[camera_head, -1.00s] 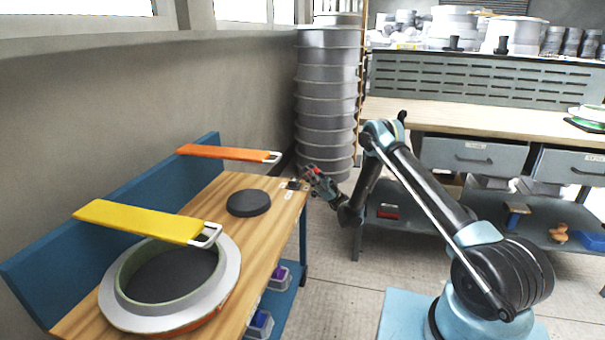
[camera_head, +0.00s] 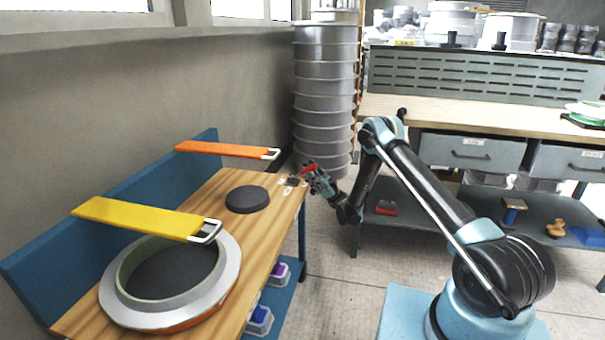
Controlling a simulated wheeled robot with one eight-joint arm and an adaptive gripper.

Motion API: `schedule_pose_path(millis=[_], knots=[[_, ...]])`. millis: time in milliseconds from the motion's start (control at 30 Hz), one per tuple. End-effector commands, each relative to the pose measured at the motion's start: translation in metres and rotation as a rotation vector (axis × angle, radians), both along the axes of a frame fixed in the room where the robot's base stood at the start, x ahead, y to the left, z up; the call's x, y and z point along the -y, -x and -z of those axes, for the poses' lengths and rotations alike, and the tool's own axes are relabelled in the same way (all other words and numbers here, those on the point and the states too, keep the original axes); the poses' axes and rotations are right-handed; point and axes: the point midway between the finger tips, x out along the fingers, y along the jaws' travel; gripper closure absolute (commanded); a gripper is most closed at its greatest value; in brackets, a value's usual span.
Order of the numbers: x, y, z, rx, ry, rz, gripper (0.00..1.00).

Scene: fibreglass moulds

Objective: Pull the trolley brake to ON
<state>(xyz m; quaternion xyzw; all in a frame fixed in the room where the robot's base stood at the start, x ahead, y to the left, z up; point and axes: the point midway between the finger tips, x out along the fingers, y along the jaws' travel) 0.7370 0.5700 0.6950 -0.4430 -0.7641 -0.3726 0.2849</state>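The trolley (camera_head: 265,240) has a wooden top and a blue back panel, and stands at the left. A small dark fitting with pale labels, which looks like the brake (camera_head: 292,182), sits at the trolley's far right corner. My gripper (camera_head: 308,172) is just right of this corner, with its fingers pointing left towards the fitting. A red patch shows at the fingertips; I cannot tell if it is a brake handle or part of the gripper. The gripper is too small in view to tell whether it is open, shut or touching anything. The brake's setting cannot be read.
On the trolley are a ring mould (camera_head: 222,283), a dark disc (camera_head: 247,199), and yellow (camera_head: 140,217) and orange (camera_head: 222,149) arms reaching over the top. A grey ringed column (camera_head: 325,95) stands behind. A workbench (camera_head: 470,118) is at the right. Floor between is clear.

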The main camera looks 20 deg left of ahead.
Motion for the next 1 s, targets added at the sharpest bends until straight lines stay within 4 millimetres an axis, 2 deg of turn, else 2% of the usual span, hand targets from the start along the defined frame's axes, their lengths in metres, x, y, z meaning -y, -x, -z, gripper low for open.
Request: schedule_pose_path(millis=[233, 400, 800, 1000], knots=[[0.001, 0.000, 0.006, 0.000, 0.001, -0.003, 0.56], [0.012, -0.008, 0.025, 0.000, 0.000, -0.001, 0.56], [0.069, -0.063, 0.024, 0.000, 0.001, 0.001, 0.56], [0.090, -0.083, 0.024, -0.001, 0.000, 0.001, 0.56]])
